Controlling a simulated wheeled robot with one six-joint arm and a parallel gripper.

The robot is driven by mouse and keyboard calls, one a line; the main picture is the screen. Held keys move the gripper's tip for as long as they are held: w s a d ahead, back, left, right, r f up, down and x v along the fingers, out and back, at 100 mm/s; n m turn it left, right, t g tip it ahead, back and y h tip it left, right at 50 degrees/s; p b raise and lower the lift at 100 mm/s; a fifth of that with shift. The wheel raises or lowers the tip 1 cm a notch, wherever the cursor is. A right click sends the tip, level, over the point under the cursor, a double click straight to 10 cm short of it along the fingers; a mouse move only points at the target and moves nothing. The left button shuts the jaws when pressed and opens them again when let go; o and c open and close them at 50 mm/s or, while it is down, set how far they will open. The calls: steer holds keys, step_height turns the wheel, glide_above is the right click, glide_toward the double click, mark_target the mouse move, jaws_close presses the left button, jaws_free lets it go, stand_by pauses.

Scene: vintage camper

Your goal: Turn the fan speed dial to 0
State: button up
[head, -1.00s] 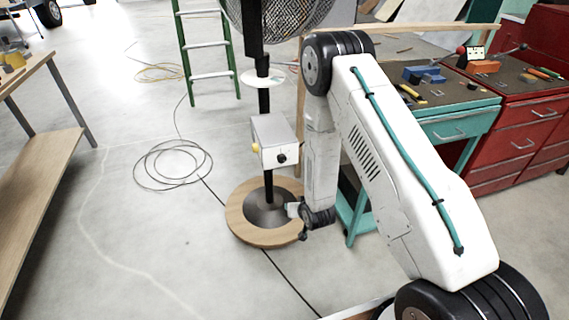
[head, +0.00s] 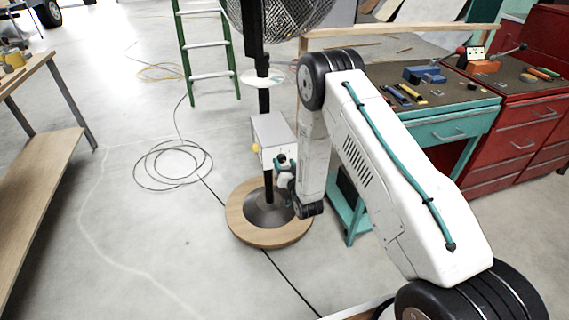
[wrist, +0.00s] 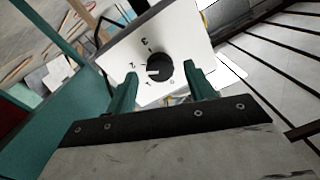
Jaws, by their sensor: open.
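The fan (head: 264,98) stands on a round wooden base, with a grey control box (head: 270,130) on its black pole. The wrist view shows the box's white face (wrist: 185,32) tilted, with the round black dial (wrist: 160,62) on it. Printed marks 3, 2, 1 and seemingly 0 run around the dial's left and lower side. The dial's white pointer mark lies at its lower left, seemingly between 2 and 1. My gripper (wrist: 162,72) is open, its teal fingers either side of the dial; contact cannot be told. In the head view my gripper (head: 283,166) hides the dial.
A teal workbench (head: 455,128) with tools stands to the right, beside a red cabinet (head: 530,125). A coiled cable (head: 172,165) lies on the floor at left. A green ladder (head: 205,75) stands behind.

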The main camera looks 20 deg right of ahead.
steer(key=shift+w, duration=0.5)
steer(key=c, duration=1)
steer(key=shift+o, duration=0.2)
